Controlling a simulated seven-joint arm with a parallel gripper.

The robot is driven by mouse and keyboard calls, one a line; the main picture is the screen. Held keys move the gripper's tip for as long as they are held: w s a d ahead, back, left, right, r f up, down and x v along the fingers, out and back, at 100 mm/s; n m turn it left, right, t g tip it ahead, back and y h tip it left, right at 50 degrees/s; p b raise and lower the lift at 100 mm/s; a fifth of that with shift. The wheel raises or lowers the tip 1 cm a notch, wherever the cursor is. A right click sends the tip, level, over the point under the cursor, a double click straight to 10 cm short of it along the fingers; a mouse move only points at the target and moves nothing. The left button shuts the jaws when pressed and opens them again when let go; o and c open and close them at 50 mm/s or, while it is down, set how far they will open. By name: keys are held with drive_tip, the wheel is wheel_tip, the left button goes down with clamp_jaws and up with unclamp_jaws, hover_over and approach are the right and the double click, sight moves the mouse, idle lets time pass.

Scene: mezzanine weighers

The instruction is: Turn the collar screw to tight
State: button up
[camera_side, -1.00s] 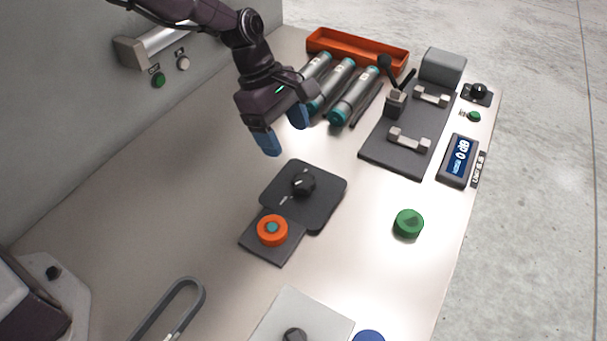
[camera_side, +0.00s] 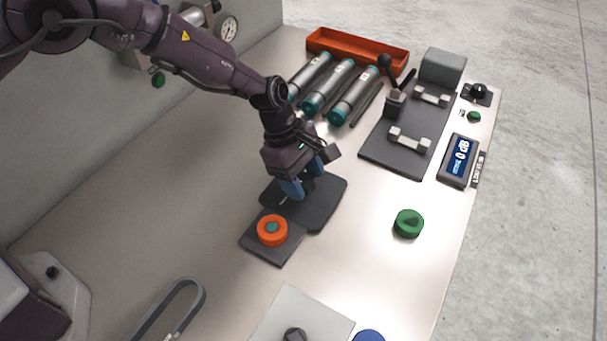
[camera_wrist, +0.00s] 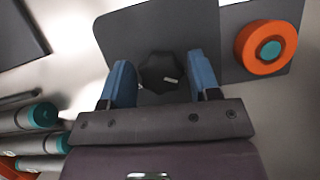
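A black lobed knob (camera_wrist: 158,72) with a white pointer line sits on a dark rounded plate (camera_side: 322,208). It seems to be the collar screw, though no readable label confirms this. My gripper (camera_side: 304,192) is over it, pointing down, with blue fingers. In the wrist view my gripper (camera_wrist: 162,80) is open, one finger on each side of the knob, with a gap visible on both sides. In the side view the fingers mostly hide the knob.
An orange button (camera_side: 272,230) with a teal centre stands close by on a small dark plate. A green button (camera_side: 408,223) is to the right. Grey cylinders (camera_side: 327,88) lie behind, before an orange tray (camera_side: 358,52). A display (camera_side: 459,160) reads 0 dB.

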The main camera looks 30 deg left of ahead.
drive_tip(key=c, duration=0.6)
drive_tip(key=shift+m, duration=0.3)
drive_tip(key=m+g, duration=0.1)
drive_tip(key=m, duration=0.1)
drive_tip(key=m+g, duration=0.1)
drive_tip(key=m, duration=0.2)
drive_tip(key=shift+y, duration=0.4)
drive_tip(key=m, duration=0.3)
drive_tip(key=m+g+y, duration=0.1)
drive_tip(key=m, duration=0.1)
drive_tip(key=shift+m+y, duration=0.3)
drive_tip(key=shift+m, duration=0.1)
drive_tip(key=m+y, duration=0.1)
drive_tip(key=m, duration=0.2)
drive_tip(key=m+g+y, duration=0.1)
drive_tip(key=m, duration=0.2)
drive_tip(key=m+y, duration=0.1)
drive_tip(key=m, duration=0.2)
drive_tip(key=m+y, duration=0.1)
drive_tip(key=m, duration=0.2)
drive_tip(key=shift+m+t+y, duration=0.3)
drive_tip(key=shift+t, duration=0.1)
